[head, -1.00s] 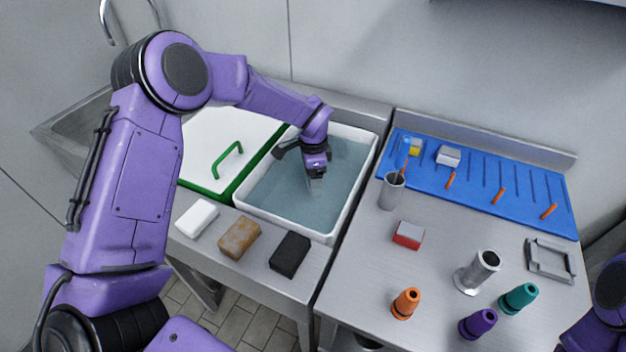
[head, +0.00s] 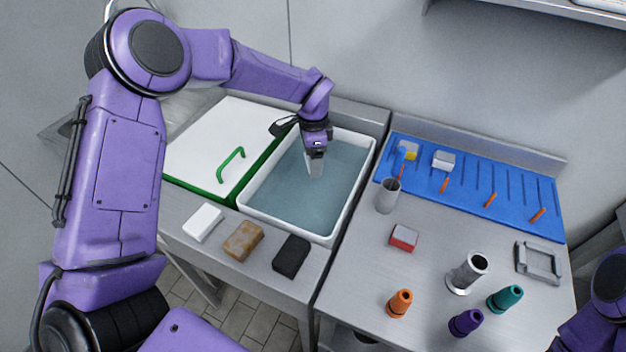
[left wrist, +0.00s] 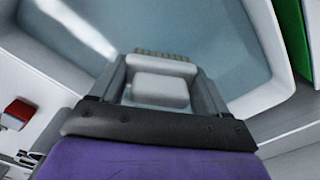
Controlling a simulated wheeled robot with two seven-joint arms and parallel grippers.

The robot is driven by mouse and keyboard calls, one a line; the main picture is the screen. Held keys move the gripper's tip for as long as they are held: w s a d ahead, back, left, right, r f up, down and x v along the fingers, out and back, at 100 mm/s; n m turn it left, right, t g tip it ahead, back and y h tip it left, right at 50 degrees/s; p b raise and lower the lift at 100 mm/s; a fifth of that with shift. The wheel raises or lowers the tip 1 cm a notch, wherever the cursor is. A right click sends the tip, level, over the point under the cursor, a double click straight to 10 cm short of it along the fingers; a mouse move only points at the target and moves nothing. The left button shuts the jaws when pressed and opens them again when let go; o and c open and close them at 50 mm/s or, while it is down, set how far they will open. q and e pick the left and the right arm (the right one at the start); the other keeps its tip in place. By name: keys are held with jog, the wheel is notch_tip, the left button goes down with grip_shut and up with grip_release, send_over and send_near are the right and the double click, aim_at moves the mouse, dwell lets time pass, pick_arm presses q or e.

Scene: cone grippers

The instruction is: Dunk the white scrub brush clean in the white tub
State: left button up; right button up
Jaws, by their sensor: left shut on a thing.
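My left gripper (head: 315,168) points down over the white tub (head: 360,187), which holds blue-grey water (head: 300,195). In the left wrist view the gripper (left wrist: 160,92) is shut on the white scrub brush (left wrist: 160,90), a pale block held between the two grey fingers. Its brownish bristles (left wrist: 165,56) show at the far edge, against the water. In the head view the fingers mostly hide the brush, and I cannot tell whether it touches the water. My right gripper is out of view; only part of that arm shows at the lower right.
White (head: 203,222), brown (head: 243,240) and black (head: 291,256) blocks line the front ledge.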

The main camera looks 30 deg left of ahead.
pick_arm(q)
jog(key=shift+r+p, duration=0.95)
jog(key=shift+r, duration=1.5)
jog(key=shift+r+p, duration=0.8)
jog(key=shift+r, duration=1.25)
jog(key=shift+f, duration=0.1)
